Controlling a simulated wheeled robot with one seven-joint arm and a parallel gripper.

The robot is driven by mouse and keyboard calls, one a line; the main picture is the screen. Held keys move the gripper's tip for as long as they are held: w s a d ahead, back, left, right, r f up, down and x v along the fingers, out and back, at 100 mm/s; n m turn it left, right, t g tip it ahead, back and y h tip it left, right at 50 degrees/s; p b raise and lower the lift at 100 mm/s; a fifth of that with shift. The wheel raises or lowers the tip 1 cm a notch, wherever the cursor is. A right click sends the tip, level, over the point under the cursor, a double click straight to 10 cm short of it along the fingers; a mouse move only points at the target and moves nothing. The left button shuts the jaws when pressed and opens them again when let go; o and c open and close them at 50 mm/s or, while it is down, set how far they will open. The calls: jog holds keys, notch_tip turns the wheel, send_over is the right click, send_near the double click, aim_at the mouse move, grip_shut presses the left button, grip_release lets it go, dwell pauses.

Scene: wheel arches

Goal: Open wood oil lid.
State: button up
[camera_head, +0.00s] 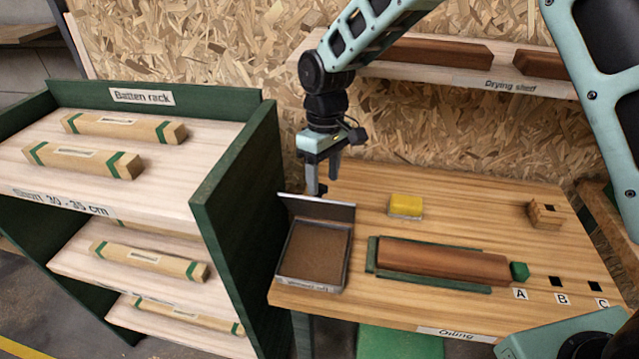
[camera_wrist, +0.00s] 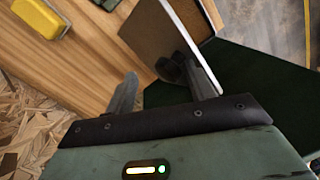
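The wood oil tin is a shallow grey metal box (camera_head: 313,284) at the left end of the table, with a brown surface inside and a label on its front that is too small to read. Its lid (camera_head: 318,208) stands raised at the back edge, and the inside is exposed. My gripper (camera_head: 325,183) is just behind and above the lid, pointing down. In the wrist view, the gripper (camera_wrist: 155,68) has its fingers apart with nothing held between them. One finger is close to the lid's grey panel (camera_wrist: 155,38); I cannot tell whether they touch.
A yellow sponge block (camera_head: 406,205) and a brown board (camera_head: 440,260) on a green holder are to the right. A green-sided batten rack (camera_head: 235,190) stands close on the left. A drying shelf (camera_head: 440,72) hangs above the back. The table's back middle is clear.

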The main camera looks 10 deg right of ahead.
jog(key=r, duration=0.3)
jog(key=r+b, duration=0.1)
jog(key=r, duration=0.1)
jog(key=shift+w+a+r, duration=0.15)
jog(key=shift+w+r, duration=0.15)
jog(key=shift+w, duration=0.05)
jog(key=shift+s+a+r, duration=0.1)
jog(key=shift+s, duration=0.05)
jog(key=s+d+r, duration=0.1)
jog(key=s+d, duration=0.2)
jog(key=s, duration=1.1)
jog(key=s+d+r+m+t, duration=0.1)
jog(key=s+d, duration=0.2)
jog(key=s, duration=1.2)
jog(key=shift+r+t, duration=0.15)
jog(key=shift+t, duration=0.15)
